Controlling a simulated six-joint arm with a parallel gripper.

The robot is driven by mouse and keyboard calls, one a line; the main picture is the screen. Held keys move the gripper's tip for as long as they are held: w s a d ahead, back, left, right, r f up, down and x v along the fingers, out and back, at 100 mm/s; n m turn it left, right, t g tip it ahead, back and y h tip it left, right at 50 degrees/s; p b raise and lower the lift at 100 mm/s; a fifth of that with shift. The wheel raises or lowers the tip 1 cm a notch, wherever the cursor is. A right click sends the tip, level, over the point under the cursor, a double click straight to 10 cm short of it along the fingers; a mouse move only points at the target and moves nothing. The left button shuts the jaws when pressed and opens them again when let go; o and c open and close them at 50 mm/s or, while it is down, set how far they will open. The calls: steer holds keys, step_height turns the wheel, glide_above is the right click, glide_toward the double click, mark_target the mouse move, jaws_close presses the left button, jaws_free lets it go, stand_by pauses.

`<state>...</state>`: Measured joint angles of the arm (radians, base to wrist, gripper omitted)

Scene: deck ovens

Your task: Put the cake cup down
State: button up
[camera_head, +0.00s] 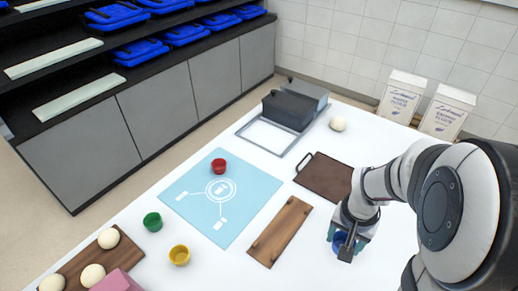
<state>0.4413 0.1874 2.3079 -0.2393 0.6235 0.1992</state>
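A blue cake cup (337,238) is at my gripper (348,245), right of the wooden board. A dark finger crosses the front of the cup and hides part of it; the gripper looks shut on it. I cannot tell whether the cup's base touches the table. A red cake cup (219,166) stands on the light blue mat (240,190) near its upper edge.
A wooden board (280,231) and a dark brown tray (326,177) lie between mat and arm. A scale (268,136) with a dark box (288,110) stands behind. Dough balls on a board (125,251) and a pink block (117,284) are front left.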

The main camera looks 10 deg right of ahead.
steer(key=w+a+n, duration=0.6)
steer(key=w+a, duration=0.1)
steer(key=w, duration=0.5)
steer(key=n+y, duration=0.2)
steer(key=n, duration=0.4)
glide_above(219, 209)
steer(key=f, duration=0.7)
steer(key=shift+s+d, duration=0.25)
steer(key=shift+s, duration=0.05)
steer(key=shift+a+f+h, duration=0.15)
steer(key=shift+f+h, duration=0.1)
steer(key=shift+h, duration=0.05)
steer(key=shift+w+f, duration=0.1)
steer(key=shift+f, duration=1.7)
steer(key=shift+f, duration=0.1)
steer(key=o, duration=1.3)
